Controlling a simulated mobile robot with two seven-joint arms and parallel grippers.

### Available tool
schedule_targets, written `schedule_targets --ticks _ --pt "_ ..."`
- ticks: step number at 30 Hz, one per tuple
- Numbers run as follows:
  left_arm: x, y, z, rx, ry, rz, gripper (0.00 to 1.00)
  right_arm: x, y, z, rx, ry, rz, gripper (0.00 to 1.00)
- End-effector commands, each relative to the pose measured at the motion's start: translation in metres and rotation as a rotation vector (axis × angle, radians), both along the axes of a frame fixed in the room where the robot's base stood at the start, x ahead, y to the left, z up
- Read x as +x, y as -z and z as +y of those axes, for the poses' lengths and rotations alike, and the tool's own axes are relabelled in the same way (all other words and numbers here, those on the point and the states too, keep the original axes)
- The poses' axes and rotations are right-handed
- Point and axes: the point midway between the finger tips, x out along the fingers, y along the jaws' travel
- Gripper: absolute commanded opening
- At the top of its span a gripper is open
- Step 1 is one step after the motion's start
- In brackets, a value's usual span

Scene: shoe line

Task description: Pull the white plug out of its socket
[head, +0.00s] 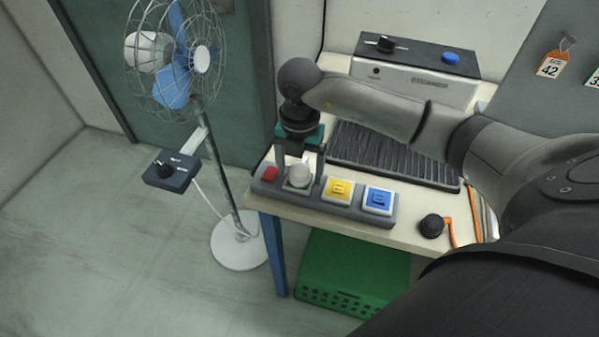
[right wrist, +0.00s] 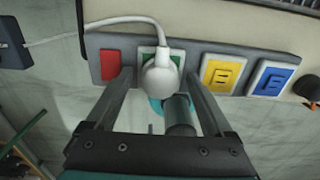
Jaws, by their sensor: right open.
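The white plug (head: 299,175) sits in a socket of the grey power strip (head: 340,207) at the table's front edge. In the right wrist view the plug (right wrist: 160,77) covers most of a white socket with a green face (right wrist: 147,51), and its white cord (right wrist: 110,20) runs off to the left. My right gripper (head: 300,178) is open, pointing down, with one finger on each side of the plug. In the right wrist view its fingers (right wrist: 158,85) stand apart, and I cannot tell whether they touch the plug. My left gripper is not in view.
On the strip are a red switch (head: 269,174), a yellow socket (head: 338,191) and a blue socket (head: 377,200). A black ribbed mat (head: 400,160) and a control box (head: 415,75) lie behind. A fan (head: 172,55) stands left; a green crate (head: 350,270) is below the table.

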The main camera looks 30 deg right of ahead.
Motion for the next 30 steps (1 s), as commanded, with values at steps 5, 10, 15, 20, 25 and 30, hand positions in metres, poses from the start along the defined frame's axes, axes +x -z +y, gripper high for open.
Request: schedule_targets --ticks 5,10,15,20,25,30 --pt "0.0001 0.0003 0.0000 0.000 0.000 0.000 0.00 0.0001 0.0002 -0.0001 0.000 0.000 0.000 0.86" --pt "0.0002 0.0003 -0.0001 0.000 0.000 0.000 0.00 0.0001 0.0002 -0.0001 0.000 0.000 0.000 0.86" --pt "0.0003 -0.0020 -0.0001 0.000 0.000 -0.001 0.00 0.0000 -0.0004 -0.0001 0.000 0.000 0.000 0.86" --pt "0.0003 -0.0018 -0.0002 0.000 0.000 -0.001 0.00 0.0001 0.0002 -0.0001 0.000 0.000 0.000 0.86" --pt "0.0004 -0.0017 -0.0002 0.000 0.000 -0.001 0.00 0.0001 0.0003 -0.0001 0.000 0.000 0.000 0.74" --pt "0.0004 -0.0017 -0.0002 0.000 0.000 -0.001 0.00 0.0001 0.0002 -0.0001 0.000 0.000 0.000 0.55"
